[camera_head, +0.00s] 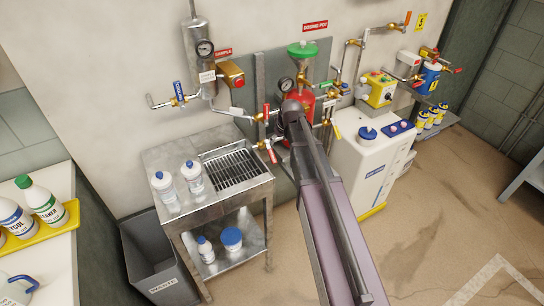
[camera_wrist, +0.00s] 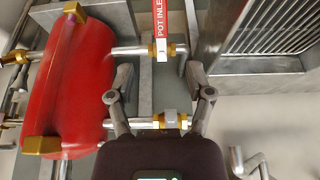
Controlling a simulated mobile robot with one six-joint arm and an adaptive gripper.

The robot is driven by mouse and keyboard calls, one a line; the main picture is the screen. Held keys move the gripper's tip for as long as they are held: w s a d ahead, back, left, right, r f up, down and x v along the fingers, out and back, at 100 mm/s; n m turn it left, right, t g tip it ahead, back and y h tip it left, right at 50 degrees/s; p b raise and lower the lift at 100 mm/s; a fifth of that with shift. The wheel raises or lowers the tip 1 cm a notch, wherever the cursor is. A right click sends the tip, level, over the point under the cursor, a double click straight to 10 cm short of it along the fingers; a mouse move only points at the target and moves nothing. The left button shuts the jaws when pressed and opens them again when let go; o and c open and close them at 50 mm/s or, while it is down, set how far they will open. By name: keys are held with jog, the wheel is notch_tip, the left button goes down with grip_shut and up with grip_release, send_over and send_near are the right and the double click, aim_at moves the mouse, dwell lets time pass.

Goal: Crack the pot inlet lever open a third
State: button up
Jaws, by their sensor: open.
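The pot inlet lever (camera_wrist: 160,25) is a red bar with white lettering, cut off by the top edge of the wrist view. It stands crosswise to its pipe on a brass valve (camera_wrist: 178,50). The red dosing pot (camera_wrist: 72,85) lies left in the wrist view. My gripper (camera_wrist: 160,72) is open, its two fingers spread below the lever in the picture. No contact with the lever shows. In the head view my arm hides the gripper.
A second valve (camera_wrist: 171,120) on a parallel pipe shows between my finger bases. A steel drain stand (camera_head: 235,166) with bottles is left of the pot. A white dosing cabinet (camera_head: 362,165) is right of it. Other pipes and a gauge crowd the wall.

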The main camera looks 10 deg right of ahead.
aim_at(272, 155)
jog(key=shift+f, duration=0.15)
jog(key=b+x, duration=1.2)
jog(key=x, duration=0.1)
jog(key=shift+w+f+b, duration=0.2)
jog(key=shift+b, duration=0.1)
dwell(0.3)
grip_shut()
dwell(0.3)
